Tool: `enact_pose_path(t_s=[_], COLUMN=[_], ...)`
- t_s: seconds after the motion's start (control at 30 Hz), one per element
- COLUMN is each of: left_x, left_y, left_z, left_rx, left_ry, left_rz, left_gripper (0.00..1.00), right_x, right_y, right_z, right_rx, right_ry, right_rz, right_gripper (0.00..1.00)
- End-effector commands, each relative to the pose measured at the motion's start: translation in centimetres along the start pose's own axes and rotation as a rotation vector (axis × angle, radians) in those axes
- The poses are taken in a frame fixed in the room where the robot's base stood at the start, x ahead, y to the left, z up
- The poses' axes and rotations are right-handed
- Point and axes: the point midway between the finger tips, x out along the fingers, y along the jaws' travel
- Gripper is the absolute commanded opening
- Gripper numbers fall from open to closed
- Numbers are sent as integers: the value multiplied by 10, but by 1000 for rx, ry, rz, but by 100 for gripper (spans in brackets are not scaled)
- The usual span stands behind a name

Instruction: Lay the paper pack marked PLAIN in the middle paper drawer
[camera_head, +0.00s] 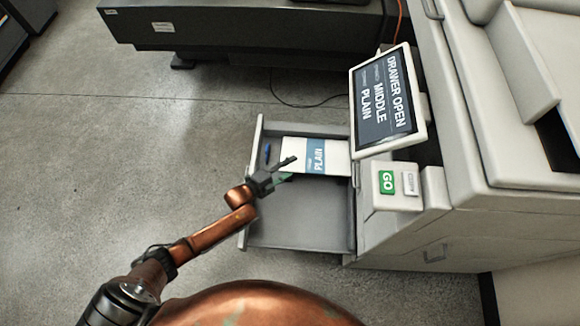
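The paper pack (335,152), white with a blue band marked PLAIN, lies inside the pulled-out paper drawer (300,232), toward its far side. The near part of the drawer floor is bare. My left gripper (290,168) is over the drawer at the pack's left near corner. Its fingers look spread apart, one dark finger overlapping the pack in the picture. I cannot tell whether it touches the pack. The screen (384,98) reads DRAWER OPEN, MIDDLE, PLAIN. My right gripper is out of view.
The large pale printer (470,120) stands at the right, with a green GO button (386,182) beside the drawer. A small blue part (267,152) shows inside the drawer's left end. A dark bench (230,28) stands behind. The floor at left is clear.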

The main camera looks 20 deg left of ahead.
Motion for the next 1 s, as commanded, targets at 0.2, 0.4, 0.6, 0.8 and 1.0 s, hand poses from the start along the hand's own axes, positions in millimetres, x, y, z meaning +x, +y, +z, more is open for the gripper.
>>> enact_pose_path(t_s=[0.2, 0.4, 0.6, 0.8, 1.0], left_x=[-4, -33, -76, -107, -120], left_y=[1, 2, 1, 0, 0], left_z=[1, 1, 1, 1, 0], left_rx=[0, -1, 0, -1, 0], left_ry=[-1, -2, -2, -1, 0], left_rz=[2, 3, 2, 0, 0], left_gripper=[43, 43, 43, 43, 43], right_x=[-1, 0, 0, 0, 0], right_y=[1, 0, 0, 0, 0], right_z=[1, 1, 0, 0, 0], right_rx=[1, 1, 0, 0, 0], right_ry=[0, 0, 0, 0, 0], right_rz=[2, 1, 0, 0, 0], right_gripper=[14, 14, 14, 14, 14])
